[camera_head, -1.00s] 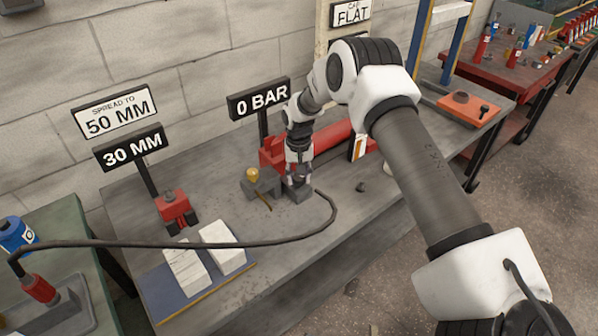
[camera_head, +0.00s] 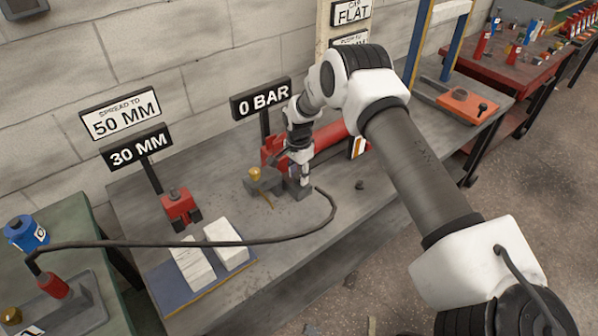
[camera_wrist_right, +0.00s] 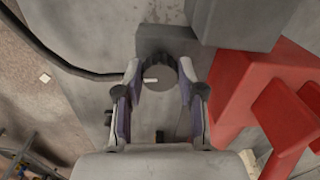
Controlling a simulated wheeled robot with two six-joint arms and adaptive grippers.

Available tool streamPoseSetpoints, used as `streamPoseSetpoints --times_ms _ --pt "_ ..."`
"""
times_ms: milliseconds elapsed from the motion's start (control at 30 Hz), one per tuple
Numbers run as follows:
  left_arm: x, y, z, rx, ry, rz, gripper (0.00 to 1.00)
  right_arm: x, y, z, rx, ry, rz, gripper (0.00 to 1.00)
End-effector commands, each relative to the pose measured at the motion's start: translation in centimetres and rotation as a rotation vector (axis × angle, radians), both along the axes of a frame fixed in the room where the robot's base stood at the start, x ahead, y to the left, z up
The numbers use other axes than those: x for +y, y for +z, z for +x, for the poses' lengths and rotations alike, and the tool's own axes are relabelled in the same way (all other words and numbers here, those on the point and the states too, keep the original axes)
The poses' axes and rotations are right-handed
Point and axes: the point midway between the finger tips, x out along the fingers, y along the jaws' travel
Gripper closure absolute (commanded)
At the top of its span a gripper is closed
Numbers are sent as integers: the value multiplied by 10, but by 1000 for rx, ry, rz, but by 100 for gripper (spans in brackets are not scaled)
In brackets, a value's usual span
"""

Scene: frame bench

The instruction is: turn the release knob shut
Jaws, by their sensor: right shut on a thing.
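The release knob (camera_wrist_right: 158,74) is a dark round knob with a ribbed rim and a small pale mark on its face, in the middle of the right wrist view. It sits on a grey block (camera_wrist_right: 165,38), which shows on the bench in the head view (camera_head: 297,194). My right gripper (camera_head: 303,181) points down at this block and hides the knob there. In the right wrist view the fingers (camera_wrist_right: 160,68) stand on either side of the knob, shut on it. My left gripper is not in view.
A red pump body (camera_head: 325,140) lies beside the block, with a sign (camera_head: 261,99) reading 0 BAR behind. A black hose (camera_head: 190,243) loops across the bench (camera_head: 345,205). A red spreader (camera_head: 180,207) stands left under a sign (camera_head: 136,146) reading 30 MM.

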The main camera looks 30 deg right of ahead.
Motion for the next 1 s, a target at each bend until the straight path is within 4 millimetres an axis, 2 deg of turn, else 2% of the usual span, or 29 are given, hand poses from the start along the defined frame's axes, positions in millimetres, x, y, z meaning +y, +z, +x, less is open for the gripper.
streamPoseSetpoints --times_ms 300,767,800,833,867,1000 --pt "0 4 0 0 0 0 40 1 0 0 1 -111 1 96" --pt "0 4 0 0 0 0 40 1 0 0 0 -127 1 96" --pt "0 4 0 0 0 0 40 1 0 0 0 -127 1 55" --pt "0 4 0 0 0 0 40 1 0 0 0 -127 1 44" --pt "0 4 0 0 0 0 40 1 0 1 0 -127 1 36" --pt "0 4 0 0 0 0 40 0 0 1 0 -127 0 36"
